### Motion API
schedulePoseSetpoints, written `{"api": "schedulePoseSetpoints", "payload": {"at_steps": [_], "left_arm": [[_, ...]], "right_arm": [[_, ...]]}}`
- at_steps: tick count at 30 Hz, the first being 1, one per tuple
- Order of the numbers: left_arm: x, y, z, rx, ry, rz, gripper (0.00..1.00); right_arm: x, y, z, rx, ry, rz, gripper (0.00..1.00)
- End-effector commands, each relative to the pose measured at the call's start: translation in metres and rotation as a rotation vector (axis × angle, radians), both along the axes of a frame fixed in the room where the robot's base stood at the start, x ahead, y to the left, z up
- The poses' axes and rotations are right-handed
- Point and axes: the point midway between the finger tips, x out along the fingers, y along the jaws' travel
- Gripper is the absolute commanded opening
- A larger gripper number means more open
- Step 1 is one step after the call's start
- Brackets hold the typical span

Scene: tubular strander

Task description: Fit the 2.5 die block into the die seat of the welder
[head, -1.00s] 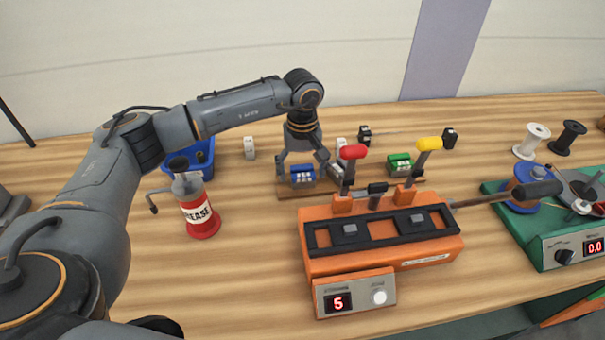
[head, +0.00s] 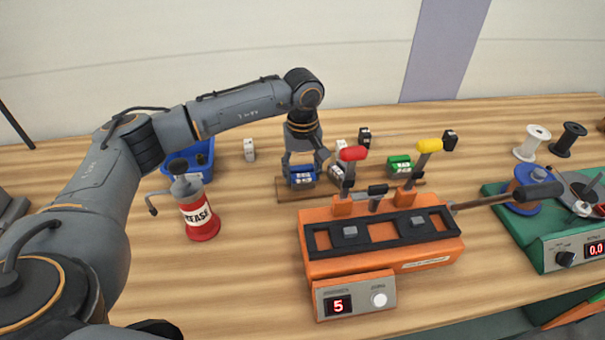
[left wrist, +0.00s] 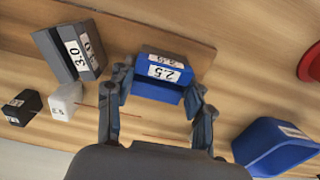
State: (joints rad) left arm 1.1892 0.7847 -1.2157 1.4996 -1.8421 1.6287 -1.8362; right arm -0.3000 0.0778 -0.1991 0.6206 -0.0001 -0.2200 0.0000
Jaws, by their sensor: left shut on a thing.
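The blue 2.5 die block (head: 301,182) sits at the left end of a wooden board behind the welder. In the left wrist view the block (left wrist: 158,88) shows its 2.5 label between the fingers. My left gripper (head: 304,168) points down and is shut on the block from both sides; its fingers also show in the left wrist view (left wrist: 160,82). The orange welder (head: 425,255) stands in front, with a red-knobbed and a yellow-knobbed lever and a display reading 5. I cannot clearly make out its die seat. My right gripper is out of view.
A grey 3.0 block (left wrist: 70,55) stands beside the blue one on the board (head: 288,194). A green block (head: 400,163) is farther right. A red grease can (head: 200,222) and blue bin (head: 203,150) stand left.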

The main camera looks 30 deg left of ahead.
Motion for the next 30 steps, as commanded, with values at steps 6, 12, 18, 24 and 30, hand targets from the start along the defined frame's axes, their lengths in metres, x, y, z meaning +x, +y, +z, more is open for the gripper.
{"api": "schedulePoseSetpoints", "payload": {"at_steps": [6,12,18,24,30], "left_arm": [[0.002,0.000,0.027,-0.002,-0.009,0.000,0.00],[-0.032,-0.007,0.066,-0.001,-0.010,-0.004,0.00],[-0.073,-0.015,0.095,0.000,-0.007,-0.005,0.00],[-0.109,-0.023,0.112,0.000,-0.006,-0.002,0.00],[-0.129,-0.028,0.122,0.000,-0.005,0.000,0.00]], "right_arm": [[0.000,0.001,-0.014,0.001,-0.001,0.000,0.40],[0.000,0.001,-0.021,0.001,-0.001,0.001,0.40],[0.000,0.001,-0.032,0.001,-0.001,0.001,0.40],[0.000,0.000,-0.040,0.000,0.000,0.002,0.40],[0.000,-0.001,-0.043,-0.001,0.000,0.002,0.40]]}}
